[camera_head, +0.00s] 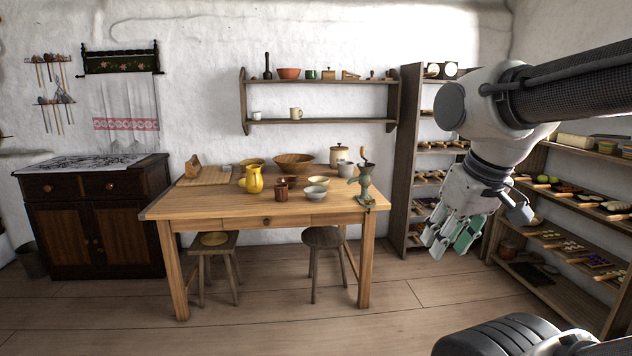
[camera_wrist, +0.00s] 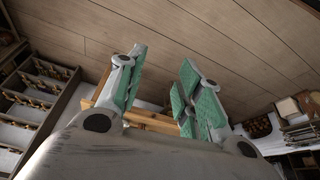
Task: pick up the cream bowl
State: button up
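Two small pale bowls stand on the wooden table (camera_head: 220,206), near its front right. The rear one (camera_head: 318,180) looks pale grey to cream, and the front one (camera_head: 315,193) looks greyer. I cannot tell for sure which is the cream bowl. My gripper (camera_head: 453,236) hangs in the air to the right of the table, well apart from both bowls. In the wrist view my gripper (camera_wrist: 160,85) has its green-padded fingers spread with nothing between them. No bowl shows in the wrist view.
Close to the bowls stand a brown mug (camera_head: 281,190), a green grinder (camera_head: 364,187), a yellow jug (camera_head: 252,180) and a large wooden bowl (camera_head: 294,162). Stools (camera_head: 323,238) stand at the table. Shelves (camera_head: 409,160) rise behind my gripper. Floor (camera_head: 420,310) in front is clear.

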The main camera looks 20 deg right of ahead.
aim_at(318, 180)
jog(key=i+l+u, duration=0.25)
jog(key=i+l, duration=2.65)
jog(key=i+j, duration=0.05)
jog(key=i, duration=0.1)
